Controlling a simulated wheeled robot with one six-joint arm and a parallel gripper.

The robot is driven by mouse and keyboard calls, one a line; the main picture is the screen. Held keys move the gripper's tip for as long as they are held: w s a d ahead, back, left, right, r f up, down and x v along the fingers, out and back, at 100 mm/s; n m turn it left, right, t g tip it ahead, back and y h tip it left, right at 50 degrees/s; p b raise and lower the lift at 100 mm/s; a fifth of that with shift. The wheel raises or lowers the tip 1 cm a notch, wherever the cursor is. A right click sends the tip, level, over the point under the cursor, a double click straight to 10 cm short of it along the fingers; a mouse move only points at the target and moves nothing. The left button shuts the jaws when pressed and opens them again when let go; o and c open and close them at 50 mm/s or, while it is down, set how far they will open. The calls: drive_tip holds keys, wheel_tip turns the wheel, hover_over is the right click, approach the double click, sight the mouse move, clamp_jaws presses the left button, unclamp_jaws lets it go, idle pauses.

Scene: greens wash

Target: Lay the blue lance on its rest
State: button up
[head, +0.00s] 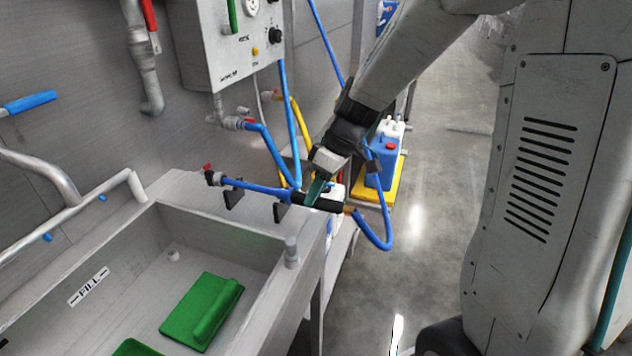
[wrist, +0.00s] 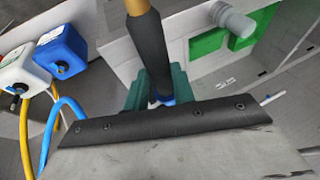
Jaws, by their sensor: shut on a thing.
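The blue lance (head: 256,188) has a black grip (head: 318,202) and lies nearly level across the sink's back right corner in the head view. My gripper (head: 316,190), with teal fingertips, is shut on the black grip. In the wrist view the gripper (wrist: 155,92) has a finger on each side of the grip (wrist: 150,50). The rest is a pair of black brackets, the left one (head: 233,199) and the right one (head: 279,212), on the sink's ledge. The lance's blue tube passes at their tops; I cannot tell whether it touches them.
The steel sink (head: 228,232) holds a green scrub pad (head: 203,312). A blue hose (head: 388,232) loops down right of the grip. A blue canister (head: 381,165) stands in a yellow tray behind. A control box (head: 225,60) hangs above. Open floor lies to the right.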

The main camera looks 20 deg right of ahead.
drive_tip(key=shift+f, duration=0.35)
drive_tip(key=o, duration=0.8)
drive_tip(key=v, duration=0.8)
